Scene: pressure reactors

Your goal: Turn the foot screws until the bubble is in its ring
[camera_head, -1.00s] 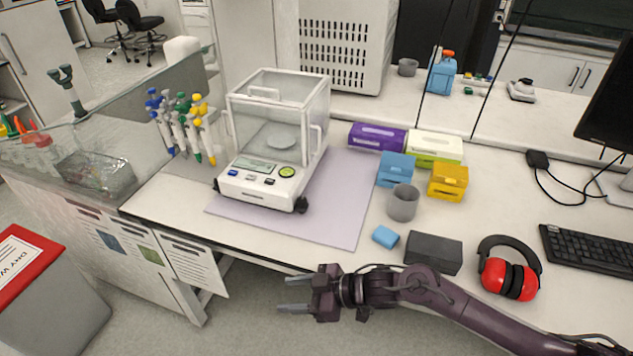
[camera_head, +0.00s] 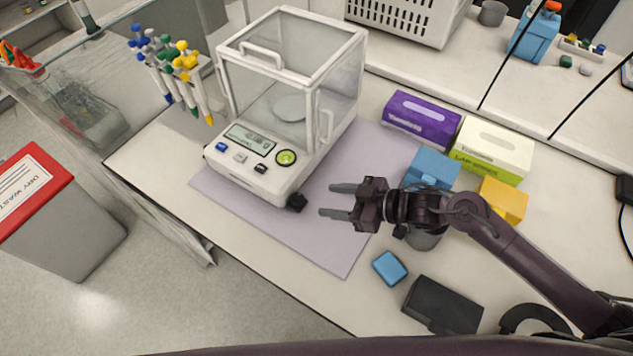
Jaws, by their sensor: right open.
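The white balance (camera_head: 262,188) with a clear glass draft shield stands on a lilac mat (camera_head: 335,245). On its front panel is a round green-ringed spot (camera_head: 286,157), perhaps the bubble level; the bubble is too small to place. A black foot screw (camera_head: 296,202) shows under the front right corner. My left gripper is out of view.
A pipette rack (camera_head: 178,75) stands left of the balance. Tissue boxes, purple (camera_head: 421,119) and green-white (camera_head: 491,150), and blue (camera_head: 432,168) and yellow (camera_head: 503,199) boxes lie right. A blue block (camera_head: 390,268) and black box (camera_head: 442,305) lie near the front edge. The mat's front part is clear.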

